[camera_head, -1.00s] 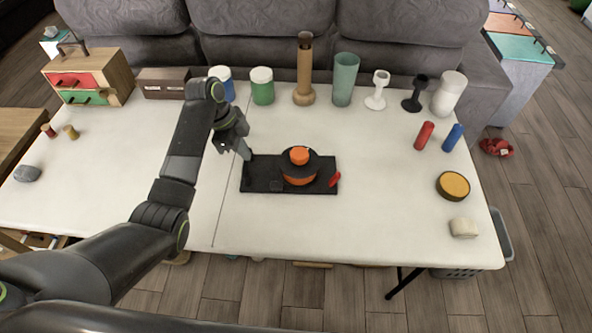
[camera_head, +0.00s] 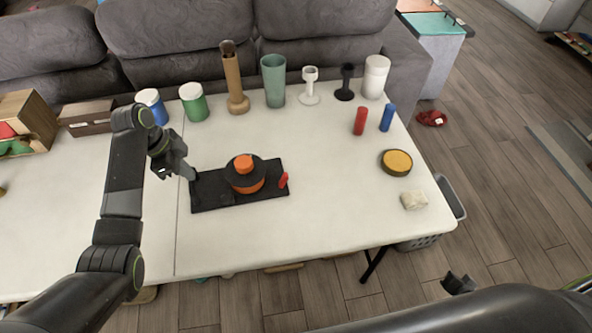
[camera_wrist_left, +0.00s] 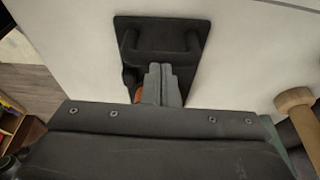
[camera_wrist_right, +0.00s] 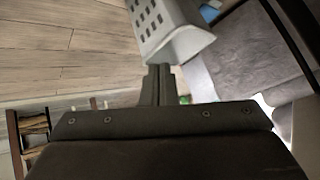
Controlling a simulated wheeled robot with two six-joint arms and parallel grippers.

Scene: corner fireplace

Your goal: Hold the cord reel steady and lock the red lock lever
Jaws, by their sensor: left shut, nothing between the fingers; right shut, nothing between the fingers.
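The cord reel (camera_head: 245,174), a black disc with an orange knob on top and orange below, stands on a black base plate (camera_head: 212,203) on the white table. The red lock lever (camera_head: 284,180) is at the plate's right end. My left gripper (camera_head: 192,174) is shut and empty over the plate's left end. In the left wrist view its closed fingers (camera_wrist_left: 163,72) point at a black handle bar (camera_wrist_left: 160,56) on the plate; I cannot tell if they touch. The reel is mostly hidden there. My right gripper (camera_head: 458,283) is shut and empty, off the table's front right side.
Several cups and jars, including a green cup (camera_head: 273,82) and a wooden post (camera_head: 234,82), line the table's back. A red cylinder (camera_head: 360,121), a blue cylinder (camera_head: 387,117), a yellow-topped disc (camera_head: 396,162) and a pale block (camera_head: 414,200) lie right. A grey basket (camera_head: 452,197) stands below the table's right edge.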

